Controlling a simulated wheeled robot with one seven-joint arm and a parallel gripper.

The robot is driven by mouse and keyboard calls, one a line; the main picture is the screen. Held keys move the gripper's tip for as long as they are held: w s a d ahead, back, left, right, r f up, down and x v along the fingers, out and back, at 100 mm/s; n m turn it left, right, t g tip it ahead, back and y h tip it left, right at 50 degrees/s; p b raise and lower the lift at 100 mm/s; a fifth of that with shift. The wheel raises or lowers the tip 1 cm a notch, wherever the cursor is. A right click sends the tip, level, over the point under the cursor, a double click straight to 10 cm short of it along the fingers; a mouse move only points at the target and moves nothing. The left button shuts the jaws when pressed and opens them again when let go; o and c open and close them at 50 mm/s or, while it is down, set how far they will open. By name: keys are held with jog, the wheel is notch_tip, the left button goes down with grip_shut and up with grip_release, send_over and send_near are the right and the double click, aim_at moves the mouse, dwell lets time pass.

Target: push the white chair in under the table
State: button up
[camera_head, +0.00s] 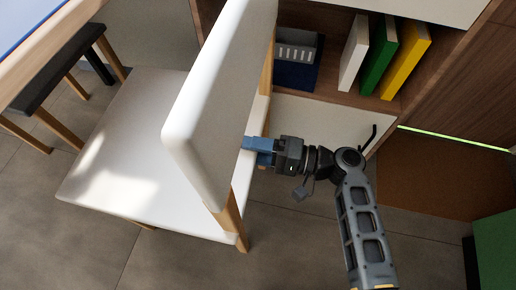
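The white chair (140,140) stands at the left of the view, with wooden legs and a white backrest (215,105) facing my arm. The table (35,50) shows only as an edge at the upper left, with a wooden rim and a blue top. The chair's seat is apart from the table edge in the picture. My gripper (250,150), with blue fingers, is at the back of the chair, just below the backrest and by the rear of the seat. Its fingertips are partly hidden by the chair back, so I cannot tell whether they touch or how far they are open.
A dark stool (60,80) with wooden legs stands beside the table. A wooden shelf with white, green (380,55) and yellow books is behind my gripper. A green object (496,250) is at the lower right. Grey tiled floor (60,235) is clear at the lower left.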

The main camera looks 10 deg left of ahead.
grip_shut()
dwell(0.4)
jog(key=shift+f, duration=0.15)
dwell(0.8)
